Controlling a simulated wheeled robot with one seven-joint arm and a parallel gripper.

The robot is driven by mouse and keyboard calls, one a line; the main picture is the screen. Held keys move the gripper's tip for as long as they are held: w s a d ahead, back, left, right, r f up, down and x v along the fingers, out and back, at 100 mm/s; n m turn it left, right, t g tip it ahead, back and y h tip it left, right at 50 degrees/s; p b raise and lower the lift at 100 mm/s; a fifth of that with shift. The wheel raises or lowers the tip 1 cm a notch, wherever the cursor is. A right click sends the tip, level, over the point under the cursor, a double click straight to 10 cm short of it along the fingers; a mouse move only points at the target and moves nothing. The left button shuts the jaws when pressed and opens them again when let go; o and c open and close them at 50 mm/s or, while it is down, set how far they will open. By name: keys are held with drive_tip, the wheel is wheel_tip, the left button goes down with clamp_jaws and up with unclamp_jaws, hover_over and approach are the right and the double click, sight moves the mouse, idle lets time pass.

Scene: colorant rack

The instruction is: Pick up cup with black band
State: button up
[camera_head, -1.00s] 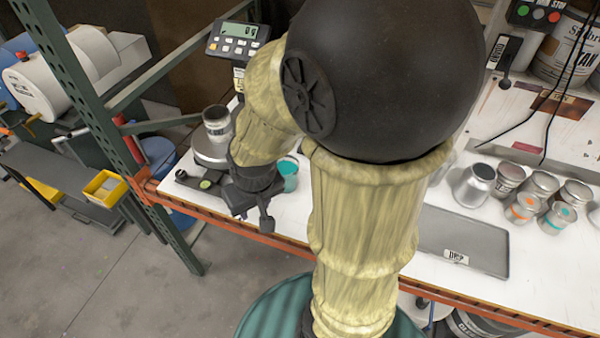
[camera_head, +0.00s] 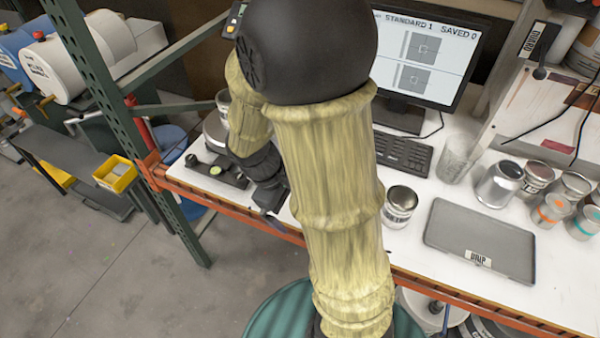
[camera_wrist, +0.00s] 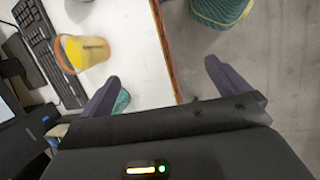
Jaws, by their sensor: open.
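My gripper (camera_head: 268,205) is over the front edge of the white bench, beside the scale. In the wrist view my gripper (camera_wrist: 165,82) shows two spread fingers with nothing held between them. A cup (camera_head: 222,103) stands on the scale, mostly hidden by my arm. A metal cup (camera_head: 399,206) with a dark label stands right of my arm. I cannot tell which cup has the black band. In the wrist view a cup with yellow inside (camera_wrist: 82,52) is on the bench, and a teal cup (camera_wrist: 121,101) is partly hidden behind the left finger.
A grey drip tray (camera_head: 478,243) lies at the bench front. Several cups, one with an orange band (camera_head: 552,211), stand at the right. A keyboard (camera_head: 404,154) and monitor (camera_head: 425,58) are behind. A green rack post (camera_head: 120,120) is left of the arm.

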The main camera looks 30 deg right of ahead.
drive_tip(key=w+d+f+n+h+b, duration=0.6)
drive_tip(key=w+n+h+b, duration=0.1)
drive_tip(key=w+n+h, duration=0.15)
drive_tip(key=w+a+r+n+t+h+b, duration=0.1)
drive_tip(key=w+n+t+h, duration=0.3)
drive_tip(key=w, duration=0.5)
drive_tip(key=shift+a+r+n+t+h+b, duration=0.25)
drive_tip(key=shift+n+t+h+b, duration=0.15)
drive_tip(key=shift+t+b, duration=0.5)
drive_tip(key=shift+f, duration=0.1)
wheel_tip(320, 180, down, 8)
drive_tip(key=shift+f, duration=0.1)
drive_tip(key=shift+p+x, duration=0.45)
drive_tip(key=shift+x, duration=0.75)
drive_tip(key=shift+d, duration=0.1)
